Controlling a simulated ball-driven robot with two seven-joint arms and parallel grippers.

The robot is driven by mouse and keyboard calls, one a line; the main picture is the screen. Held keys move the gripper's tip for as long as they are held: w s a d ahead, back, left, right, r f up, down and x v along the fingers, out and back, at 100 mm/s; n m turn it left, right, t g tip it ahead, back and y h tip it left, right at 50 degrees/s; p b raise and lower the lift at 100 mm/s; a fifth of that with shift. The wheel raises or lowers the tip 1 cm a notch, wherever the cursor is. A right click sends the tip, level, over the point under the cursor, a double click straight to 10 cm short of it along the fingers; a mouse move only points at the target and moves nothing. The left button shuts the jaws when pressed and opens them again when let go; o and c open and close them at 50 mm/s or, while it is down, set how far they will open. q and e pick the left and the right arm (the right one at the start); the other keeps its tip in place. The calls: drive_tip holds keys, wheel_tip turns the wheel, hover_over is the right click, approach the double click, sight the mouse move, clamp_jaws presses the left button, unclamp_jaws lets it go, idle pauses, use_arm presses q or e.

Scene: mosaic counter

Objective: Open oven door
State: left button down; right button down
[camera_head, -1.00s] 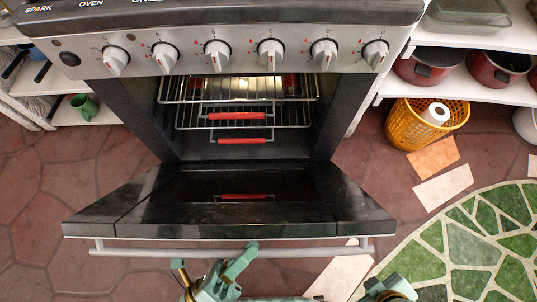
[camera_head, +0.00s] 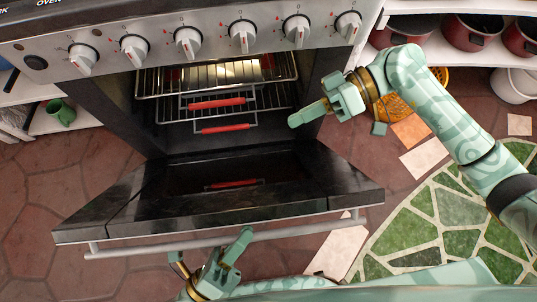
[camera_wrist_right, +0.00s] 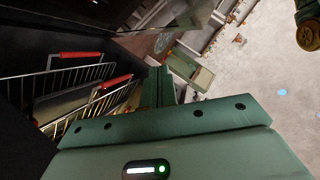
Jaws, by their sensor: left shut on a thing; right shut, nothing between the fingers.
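The oven door (camera_head: 110,205) hangs open, tilted out and down from its bottom edge, with the dark oven cavity showing behind it. Its silver bar handle (camera_head: 310,231) runs along the near edge. My left gripper (camera_head: 240,242) is shut on the handle, near its middle. My right gripper (camera_head: 297,120) is shut and empty, in front of the right side of the oven opening and above the door. In the right wrist view, the shut fingers (camera_wrist_right: 159,85) point past the oven interior, with a rack (camera_wrist_right: 70,78) at the left.
Racks with red grips (camera_head: 217,103) sit inside the oven (camera_head: 120,110). Control knobs (camera_head: 188,42) line the panel above. A green mug (camera_head: 61,112) stands at left.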

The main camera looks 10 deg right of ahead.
sight(264, 205)
use_arm(q)
drive_tip(key=shift+w+a+f, duration=0.1)
drive_tip(key=shift+f, duration=0.05)
use_arm(e)
drive_tip(key=s+r+n+g+h, duration=0.3)
drive_tip(key=s+r+g, duration=0.2)
drive_tip(key=s+g, duration=0.15)
drive_tip(key=shift+t, duration=0.35)
drive_tip(key=x, duration=1)
drive_tip(key=shift+s+d+f, duration=0.1)
drive_tip(key=shift+s+d, duration=0.05)
drive_tip(key=shift+s, duration=0.15)
drive_tip(key=shift+s, duration=0.1)
